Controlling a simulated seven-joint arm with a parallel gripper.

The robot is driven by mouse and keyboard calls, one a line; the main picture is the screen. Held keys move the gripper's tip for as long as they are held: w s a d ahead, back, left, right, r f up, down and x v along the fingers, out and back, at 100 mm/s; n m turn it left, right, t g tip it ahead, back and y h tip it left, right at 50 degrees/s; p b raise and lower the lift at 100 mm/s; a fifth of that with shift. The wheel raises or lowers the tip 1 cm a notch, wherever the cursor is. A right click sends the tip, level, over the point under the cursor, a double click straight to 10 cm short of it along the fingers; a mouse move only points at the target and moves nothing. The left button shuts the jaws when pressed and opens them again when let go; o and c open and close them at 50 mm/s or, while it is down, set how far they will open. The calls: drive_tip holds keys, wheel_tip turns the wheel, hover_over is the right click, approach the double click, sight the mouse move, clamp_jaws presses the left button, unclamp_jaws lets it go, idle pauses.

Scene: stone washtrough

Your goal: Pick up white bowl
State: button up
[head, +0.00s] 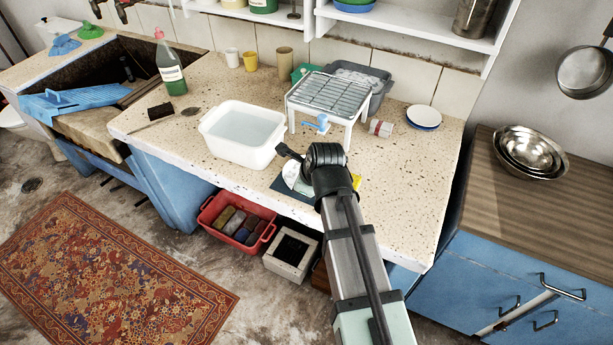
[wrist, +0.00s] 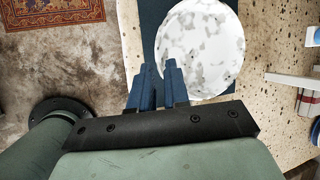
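The white bowl (wrist: 205,45) fills the upper middle of the wrist view, round and white with grey speckles. In the head view the white bowl (head: 296,181) is partly hidden by my wrist, near the counter's front edge. A dark blue mat (wrist: 150,28) shows beside it. My gripper (wrist: 158,68) has its two dark blue fingers close together at the bowl's left edge in the wrist view. The right finger overlaps the bowl and the left finger lies outside it. I cannot tell whether they touch the rim.
A white basin (head: 243,150) stands left of the bowl, and a rack (head: 330,95) on white legs stands behind. A yellow item (head: 357,181) lies right of my wrist. A red-and-white item (head: 381,128) and a plate (head: 424,116) lie further right. The counter's right front (head: 415,190) is clear.

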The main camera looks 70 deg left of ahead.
drive_tip(key=shift+x, duration=1.55)
clamp_jaws()
